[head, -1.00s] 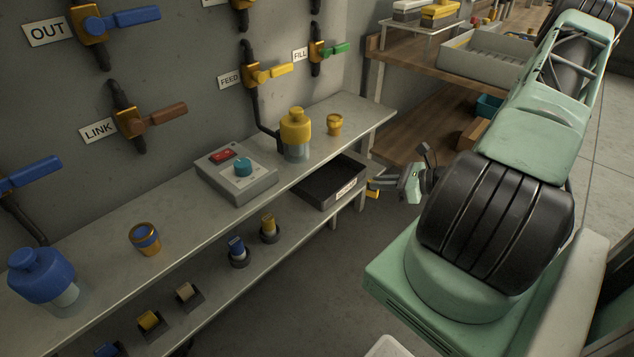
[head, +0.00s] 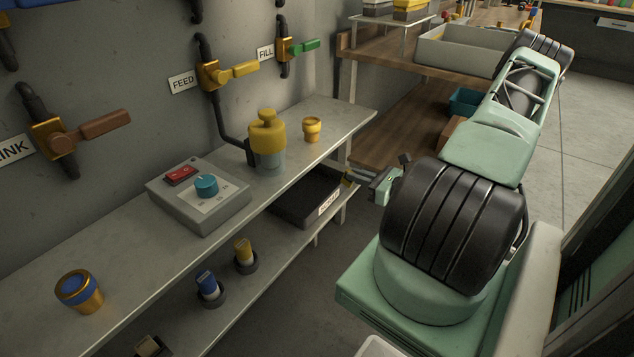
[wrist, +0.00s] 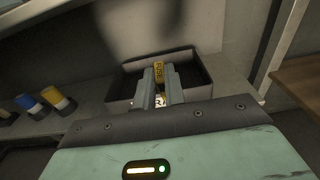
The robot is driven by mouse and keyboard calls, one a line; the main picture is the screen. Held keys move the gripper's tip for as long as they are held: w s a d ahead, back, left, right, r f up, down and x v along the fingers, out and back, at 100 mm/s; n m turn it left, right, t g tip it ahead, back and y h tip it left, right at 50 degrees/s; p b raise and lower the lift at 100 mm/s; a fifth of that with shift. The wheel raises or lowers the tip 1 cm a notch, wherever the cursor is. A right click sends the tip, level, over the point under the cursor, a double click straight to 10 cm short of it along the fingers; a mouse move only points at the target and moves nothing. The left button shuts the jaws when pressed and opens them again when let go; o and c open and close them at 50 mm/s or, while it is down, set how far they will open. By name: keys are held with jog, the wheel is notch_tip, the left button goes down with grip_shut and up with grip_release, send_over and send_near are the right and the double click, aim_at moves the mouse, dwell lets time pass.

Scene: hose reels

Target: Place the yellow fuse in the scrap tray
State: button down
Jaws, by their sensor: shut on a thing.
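In the wrist view the tray (wrist: 120,84) lies behind the fingers and looks empty where I see inside. I cannot tell the fuse's height over it.
A second yellow fuse (head: 243,250) and a blue one (head: 207,284) stand in round holders on the lower shelf. The upper shelf (head: 345,118) overhangs the tray's back and carries a control box (head: 198,198), a yellow bottle (head: 267,140) and cups. A wooden bench (head: 400,112) stands behind.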

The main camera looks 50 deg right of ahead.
jog(key=w+f, duration=0.1)
jog(key=w, duration=0.2)
jog(key=w+f+b, duration=0.1)
jog(key=w, duration=0.3)
jog(key=w+a+f+b, duration=0.1)
jog(key=w, duration=0.3)
jog(key=shift+f, duration=0.4)
jog(key=shift+w+f, duration=0.25)
jog(key=shift+f, duration=0.25)
jog(key=shift+w+f, duration=0.2)
jog(key=shift+f, duration=0.3)
jog(key=shift+w+r+g, duration=0.2)
jog(key=shift+g, duration=0.3)
jog(key=shift+w+g, duration=0.55)
jog(key=shift+g, duration=0.55)
jog(key=shift+f+b, duration=0.4)
jog(key=shift+f, duration=0.45)
jog(key=shift+f, duration=0.1)
jog(key=c, duration=1.5)
grip_release()
